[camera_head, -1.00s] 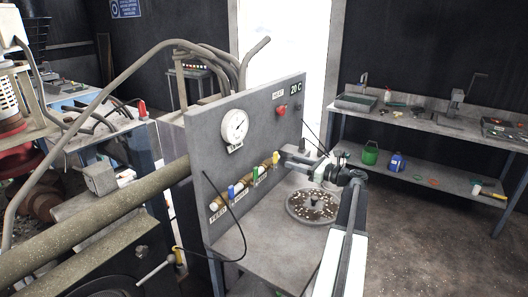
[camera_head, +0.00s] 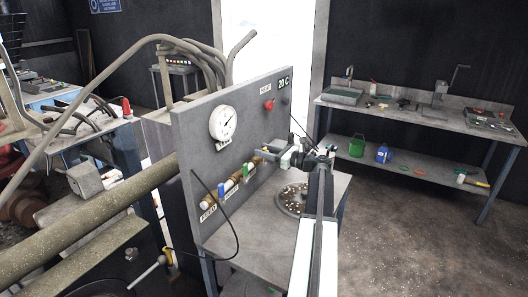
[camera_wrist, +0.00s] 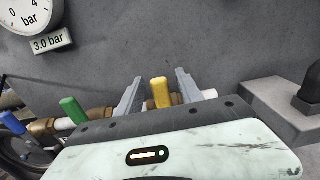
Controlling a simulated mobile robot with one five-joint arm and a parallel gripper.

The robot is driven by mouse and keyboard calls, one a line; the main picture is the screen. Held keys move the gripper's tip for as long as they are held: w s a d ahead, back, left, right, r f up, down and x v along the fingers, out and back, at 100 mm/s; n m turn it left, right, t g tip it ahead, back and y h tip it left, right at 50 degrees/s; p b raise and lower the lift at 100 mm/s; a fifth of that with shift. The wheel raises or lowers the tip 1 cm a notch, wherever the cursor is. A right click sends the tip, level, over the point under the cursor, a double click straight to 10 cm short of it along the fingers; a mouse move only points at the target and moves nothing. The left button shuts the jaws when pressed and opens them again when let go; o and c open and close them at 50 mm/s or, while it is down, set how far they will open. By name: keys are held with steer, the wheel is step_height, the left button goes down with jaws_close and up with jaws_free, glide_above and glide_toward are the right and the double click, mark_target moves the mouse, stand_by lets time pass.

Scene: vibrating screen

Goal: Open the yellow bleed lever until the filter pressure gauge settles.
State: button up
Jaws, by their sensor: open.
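The yellow lever (camera_wrist: 160,93) stands upright on the brass pipe in the wrist view. My gripper (camera_wrist: 158,78) is open, with one finger on each side of the lever; I cannot tell if either touches it. In the head view my gripper (camera_head: 268,153) is at the panel and largely hides the lever. The round white gauge (camera_head: 222,122) is on the panel, and part of it shows at the wrist view's upper left (camera_wrist: 28,12). Its display (camera_wrist: 48,41) reads 3.0 bar.
A green lever (camera_wrist: 74,110) and a blue lever (camera_wrist: 13,123) stand left of the yellow one. A grey block (camera_wrist: 285,105) is at the right. A round tray (camera_head: 291,200) lies on the table below. A dark cable (camera_head: 237,235) hangs before the panel.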

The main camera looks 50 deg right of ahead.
jaws_close()
stand_by(1.4)
